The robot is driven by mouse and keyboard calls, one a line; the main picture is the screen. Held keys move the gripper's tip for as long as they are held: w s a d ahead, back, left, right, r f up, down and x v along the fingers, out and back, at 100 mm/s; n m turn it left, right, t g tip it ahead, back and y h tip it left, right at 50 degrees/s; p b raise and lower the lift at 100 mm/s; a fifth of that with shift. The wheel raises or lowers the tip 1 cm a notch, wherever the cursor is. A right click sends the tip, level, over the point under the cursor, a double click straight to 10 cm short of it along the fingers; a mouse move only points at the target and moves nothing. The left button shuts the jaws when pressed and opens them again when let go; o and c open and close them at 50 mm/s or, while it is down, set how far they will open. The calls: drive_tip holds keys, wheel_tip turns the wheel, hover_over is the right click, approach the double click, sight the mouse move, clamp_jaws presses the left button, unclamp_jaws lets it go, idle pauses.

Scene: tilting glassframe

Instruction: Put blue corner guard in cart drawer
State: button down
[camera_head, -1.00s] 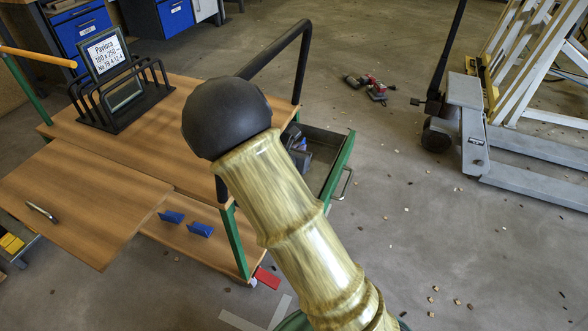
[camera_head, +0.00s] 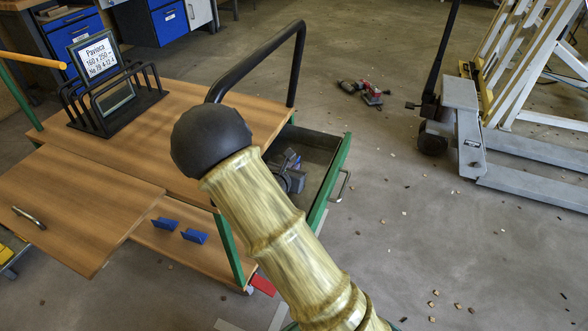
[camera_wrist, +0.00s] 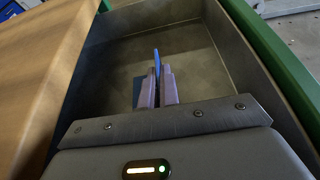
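A thin blue corner guard (camera_wrist: 156,62) stands edge-on between the two fingers of my gripper (camera_wrist: 156,88) in the wrist view. The fingers are shut on it, and its upper end sticks out past their tips. My gripper is inside the open drawer (camera_wrist: 205,50), over its grey floor. I cannot tell whether the guard touches the floor. In the head view the drawer (camera_head: 338,170) sticks out from the cart's right side, with my gripper (camera_head: 290,172) at its near end, partly hidden by my arm. Two more blue corner guards (camera_head: 165,223) (camera_head: 194,236) are on the cart's lower shelf.
The wooden cart top (camera_head: 150,130) carries a black rack (camera_head: 115,100) with a labelled frame. A black handle bar (camera_head: 297,60) rises beside the drawer. The drawer's green front (camera_head: 330,185) and metal walls surround my gripper. A pallet truck (camera_head: 465,125) stands at the right.

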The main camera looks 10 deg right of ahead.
drive_tip(key=c, duration=2.1)
unclamp_jaws()
drive_tip(key=shift+f, duration=0.25)
drive_tip(key=o, duration=0.5)
drive_tip(key=shift+c, duration=0.2)
drive_tip(key=shift+r, duration=0.1)
